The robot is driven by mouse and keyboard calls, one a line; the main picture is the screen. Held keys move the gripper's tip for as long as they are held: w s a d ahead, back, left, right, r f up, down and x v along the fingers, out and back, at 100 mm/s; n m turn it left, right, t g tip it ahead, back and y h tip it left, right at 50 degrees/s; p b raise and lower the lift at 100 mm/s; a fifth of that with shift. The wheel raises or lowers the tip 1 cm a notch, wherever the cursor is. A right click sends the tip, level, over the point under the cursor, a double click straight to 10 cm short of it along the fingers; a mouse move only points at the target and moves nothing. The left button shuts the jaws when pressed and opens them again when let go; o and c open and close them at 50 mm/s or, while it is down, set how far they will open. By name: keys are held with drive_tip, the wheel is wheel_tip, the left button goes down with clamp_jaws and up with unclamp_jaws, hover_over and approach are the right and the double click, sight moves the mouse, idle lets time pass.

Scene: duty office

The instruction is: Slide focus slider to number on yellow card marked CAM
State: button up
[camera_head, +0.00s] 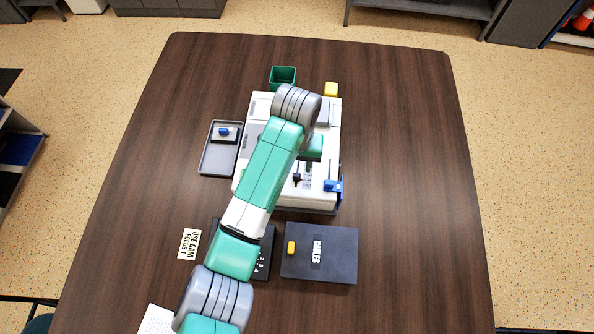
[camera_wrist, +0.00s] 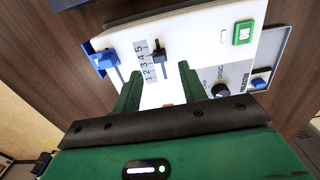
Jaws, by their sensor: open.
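The cream-yellow card (camera_head: 189,243) lies on the table left of the dark pads; its print seems to read USE CAM, FOCUS 1. The white device (camera_head: 318,203) has a black slider knob (camera_head: 297,177), which also shows in the wrist view (camera_wrist: 160,54). It sits beside a scale numbered 1 to 5 (camera_wrist: 146,64), near the higher numbers; its exact number is hard to tell. My gripper (camera_wrist: 158,80) is open and empty, its green fingers pointing at the panel, just below the black knob in the wrist view. In the head view my arm covers part of the device.
A blue lever (camera_wrist: 103,60) stands beside the scale. A green ON button (camera_wrist: 243,32) and a black dial (camera_wrist: 221,91) are on the panel. A grey tray (camera_head: 207,165) lies left of the device, a dark pad marked CABLES (camera_head: 335,262) in front. The table's right side is clear.

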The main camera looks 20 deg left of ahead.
sight(297, 175)
wheel_tip(297, 175, down, 6)
drive_tip(key=shift+r+b, duration=0.2)
drive_tip(key=shift+b, duration=0.35)
clamp_jaws()
